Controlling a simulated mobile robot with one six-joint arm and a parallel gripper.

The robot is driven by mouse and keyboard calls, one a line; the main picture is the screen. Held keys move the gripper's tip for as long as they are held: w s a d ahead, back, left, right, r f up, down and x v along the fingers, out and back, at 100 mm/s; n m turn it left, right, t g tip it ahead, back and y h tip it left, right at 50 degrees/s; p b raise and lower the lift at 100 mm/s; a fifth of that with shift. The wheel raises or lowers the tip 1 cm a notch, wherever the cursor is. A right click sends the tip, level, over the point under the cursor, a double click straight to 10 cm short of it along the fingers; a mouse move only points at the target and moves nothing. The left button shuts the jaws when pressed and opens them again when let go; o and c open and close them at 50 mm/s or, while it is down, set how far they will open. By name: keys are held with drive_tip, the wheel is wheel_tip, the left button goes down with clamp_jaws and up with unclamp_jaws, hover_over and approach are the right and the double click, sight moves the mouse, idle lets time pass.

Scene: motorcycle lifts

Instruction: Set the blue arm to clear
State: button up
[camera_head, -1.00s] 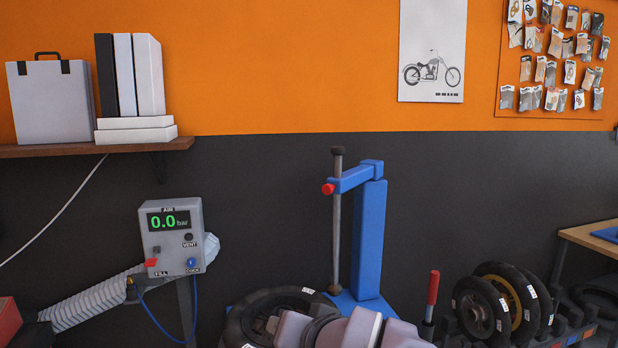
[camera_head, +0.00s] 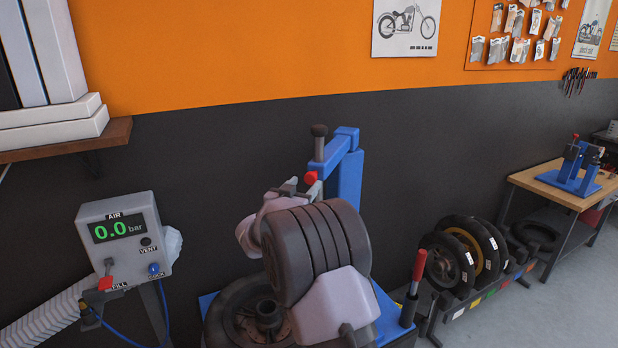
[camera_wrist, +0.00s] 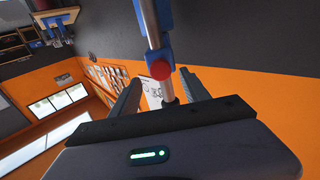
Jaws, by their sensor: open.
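The blue arm (camera_head: 338,152) reaches forward from the top of a blue post (camera_head: 346,180) on the tyre machine. It carries a dark-capped vertical rod (camera_head: 319,142) and a red knob (camera_head: 311,178) at its end. My gripper (camera_head: 302,190) is raised at the knob, with my arm links hiding the lower rod and post. In the wrist view, my gripper (camera_wrist: 160,90) is open, one finger on each side of the red knob (camera_wrist: 160,69) and the metal rod (camera_wrist: 152,28). I cannot tell whether a finger touches the knob.
A wheel (camera_head: 247,318) lies on the machine below my arm. A red-handled lever (camera_head: 417,272) stands to its right. A grey air box (camera_head: 124,238) reading 0.0 bar is at left. Tyres (camera_head: 463,252) stand in a rack at right, before a workbench (camera_head: 560,190). Open floor shows at lower right.

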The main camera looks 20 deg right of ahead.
sight(309, 178)
drive_tip(key=x, duration=0.5)
drive_tip(key=shift+w+d, duration=0.2)
drive_tip(key=shift+w, duration=0.1)
clamp_jaws()
idle(1.1)
